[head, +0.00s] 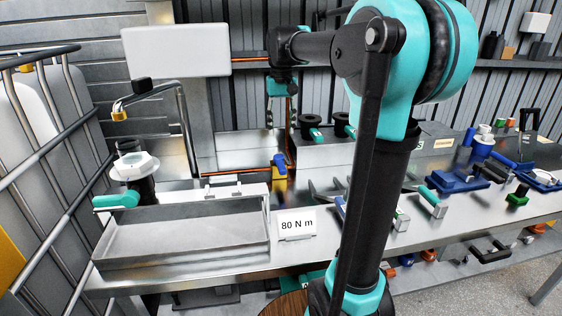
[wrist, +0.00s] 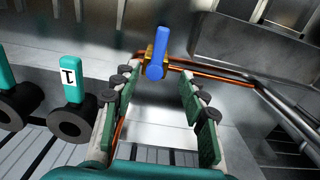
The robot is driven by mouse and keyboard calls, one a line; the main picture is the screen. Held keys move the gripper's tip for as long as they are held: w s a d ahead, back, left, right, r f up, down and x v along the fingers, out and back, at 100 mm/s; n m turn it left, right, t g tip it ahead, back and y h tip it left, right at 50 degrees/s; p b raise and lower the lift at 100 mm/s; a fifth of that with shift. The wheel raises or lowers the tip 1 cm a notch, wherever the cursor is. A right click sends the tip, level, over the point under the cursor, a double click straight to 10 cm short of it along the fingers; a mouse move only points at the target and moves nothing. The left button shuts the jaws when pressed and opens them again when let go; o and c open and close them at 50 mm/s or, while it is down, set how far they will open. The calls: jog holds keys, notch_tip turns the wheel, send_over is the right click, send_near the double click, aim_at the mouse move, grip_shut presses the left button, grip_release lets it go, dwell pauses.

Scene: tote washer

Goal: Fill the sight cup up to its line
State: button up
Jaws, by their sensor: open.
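A small valve with a blue lever (head: 279,160) and a brass-yellow body stands behind the bench tray, on a copper pipe (head: 232,173). In the wrist view the blue lever (wrist: 157,55) is ahead of my gripper (wrist: 158,100), near the middle of the gap between the fingers. My fingers are spread, with green pads and nothing between them. The lever looks beyond the fingertips; contact cannot be seen. A bent spout with a brass tip (head: 120,115) hangs above a white hexagonal-rimmed fitting (head: 135,165) at left. I cannot tell which thing is the sight cup, and no line is readable.
A metal tray (head: 185,268) fills the bench's left front, with a teal handle (head: 117,201) by it. An "80 N m" sign (head: 297,224) stands to its right. Teal-levered valves (wrist: 72,90) are left of my gripper. Blue tools (head: 458,180) lie farther right.

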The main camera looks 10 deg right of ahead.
aim_at(281, 165)
notch_tip(281, 165, down, 13)
jog(key=shift+f, duration=0.1)
dwell(0.3)
grip_shut()
dwell(0.4)
